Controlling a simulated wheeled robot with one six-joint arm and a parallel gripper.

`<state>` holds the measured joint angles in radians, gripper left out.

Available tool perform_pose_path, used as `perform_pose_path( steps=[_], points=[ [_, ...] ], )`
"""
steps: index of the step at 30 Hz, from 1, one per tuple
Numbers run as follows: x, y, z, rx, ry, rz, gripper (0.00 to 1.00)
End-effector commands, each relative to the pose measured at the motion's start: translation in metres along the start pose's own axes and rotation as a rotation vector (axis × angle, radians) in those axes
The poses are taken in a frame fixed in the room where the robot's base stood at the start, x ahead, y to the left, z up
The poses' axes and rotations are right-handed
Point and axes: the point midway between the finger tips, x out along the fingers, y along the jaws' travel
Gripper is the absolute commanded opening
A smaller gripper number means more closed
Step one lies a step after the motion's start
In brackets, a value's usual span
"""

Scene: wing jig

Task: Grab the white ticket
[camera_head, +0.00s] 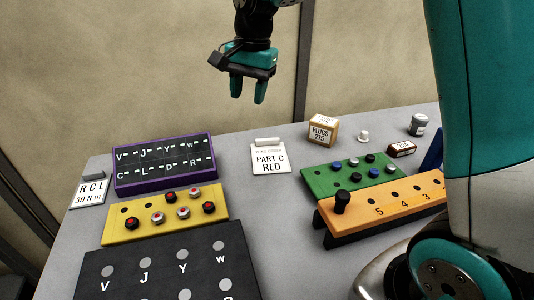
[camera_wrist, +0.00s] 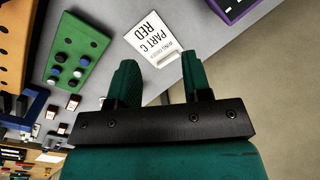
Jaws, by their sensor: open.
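The white ticket (camera_head: 270,160) lies on the grey table behind the middle, printed "PART C RED", with a pale raised tab along its far edge. It also shows in the wrist view (camera_wrist: 150,34), upside down, beyond the fingertips. My gripper (camera_head: 248,101) hangs above the table's far edge, higher than the ticket and a little left of it in the head view. Its two teal fingers are apart and empty, also seen in the wrist view (camera_wrist: 158,72). A second white card (camera_head: 90,191), marked "RCL 30 Nm", lies at the table's left edge.
A purple-edged lettered board (camera_head: 163,187), a yellow block with knobs (camera_head: 125,227) and a black lettered board (camera_head: 110,262) fill the left. A green block (camera_head: 318,183), an orange numbered rack (camera_head: 365,217) and a "PLUGS" box (camera_head: 322,131) stand right. Bare table surrounds the ticket's front.

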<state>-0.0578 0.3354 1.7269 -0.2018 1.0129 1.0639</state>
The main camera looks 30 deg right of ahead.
Motion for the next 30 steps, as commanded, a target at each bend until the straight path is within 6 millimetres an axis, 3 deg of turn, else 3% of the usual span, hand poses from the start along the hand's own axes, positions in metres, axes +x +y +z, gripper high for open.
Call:
perform_pose_path(
  steps=[1,3,6,10,17,30],
  points=[
    [0.011,-0.01,-0.037,0.189,0.015,0.023,0.45],
    [0.022,-0.017,-0.079,0.442,0.039,0.044,0.45],
    [0.037,-0.018,-0.126,0.743,0.067,0.064,0.45],
    [0.051,-0.015,-0.163,0.997,0.092,0.072,0.45],
    [0.075,-0.008,-0.181,1.127,0.103,0.079,0.45],
    [0.165,0.002,-0.184,1.121,0.103,0.077,0.45]
  ],
)
